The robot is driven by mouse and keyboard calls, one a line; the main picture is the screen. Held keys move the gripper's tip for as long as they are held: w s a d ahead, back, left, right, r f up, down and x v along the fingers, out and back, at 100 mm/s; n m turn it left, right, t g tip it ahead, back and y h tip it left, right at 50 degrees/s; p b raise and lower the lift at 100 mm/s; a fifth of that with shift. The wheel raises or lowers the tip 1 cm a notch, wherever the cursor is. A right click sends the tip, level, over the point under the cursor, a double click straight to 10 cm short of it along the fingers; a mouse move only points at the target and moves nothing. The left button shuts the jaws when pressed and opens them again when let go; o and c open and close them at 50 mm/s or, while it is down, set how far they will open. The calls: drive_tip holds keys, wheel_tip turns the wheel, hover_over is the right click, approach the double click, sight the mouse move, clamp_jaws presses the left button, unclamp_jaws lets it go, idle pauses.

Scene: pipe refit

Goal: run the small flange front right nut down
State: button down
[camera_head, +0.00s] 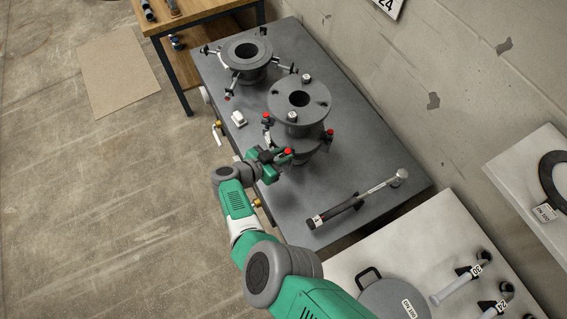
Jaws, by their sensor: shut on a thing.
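A grey flanged pipe piece (299,96) stands upright on the dark bench, with a round top disc. Light-topped nuts (292,117) sit on that disc, one at its near edge and one at its far edge. Red-topped fasteners (329,132) stand around the lower flange (290,138). My green and dark gripper (284,153) is at the near side of this lower flange, shut on a red-topped nut (289,151). The jaws partly hide the nut, and I cannot tell how far down it sits. A smaller flanged piece (246,52) stands behind left with bolts around it.
A long-handled wrench (352,200) lies on the bench (345,160) to the right. A small white block (238,118) is on the left. A pale table with a round lidded item (392,300) and tools is at the lower right. The wall closes the right side.

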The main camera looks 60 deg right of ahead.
drive_tip(key=m+g+y+b, duration=0.1)
drive_tip(key=m+b, duration=0.1)
drive_tip(key=b, duration=0.4)
drive_tip(key=f+m+g+y+b, duration=0.1)
drive_tip(key=m+g+y+b, duration=0.1)
drive_tip(key=b, duration=0.5)
drive_tip(key=w+d+m+g+y+b, duration=0.1)
drive_tip(key=m+g+b, duration=0.1)
drive_tip(key=b, duration=0.4)
drive_tip(key=shift+f+y+b, duration=0.3)
drive_tip(key=shift+b, duration=0.1)
drive_tip(key=m+y+b, duration=0.1)
drive_tip(key=b, duration=0.3)
drive_tip(key=g+b, duration=0.1)
drive_tip(key=b, duration=0.3)
drive_tip(key=shift+d+r+m+y, duration=0.1)
drive_tip(key=shift+r+m+y, duration=0.15)
drive_tip(key=shift+m+y, duration=0.15)
drive_tip(key=b, duration=0.3)
drive_tip(key=shift+d+r+m+g+y+b, duration=0.1)
drive_tip(key=shift+r+m+g+y+b, duration=0.2)
drive_tip(key=shift+r+m+g+y, duration=0.1)
drive_tip(key=shift+r, duration=0.15)
drive_tip(key=c, duration=1.2)
unclamp_jaws()
drive_tip(key=shift+c, duration=0.2)
drive_tip(key=shift+r, duration=0.1)
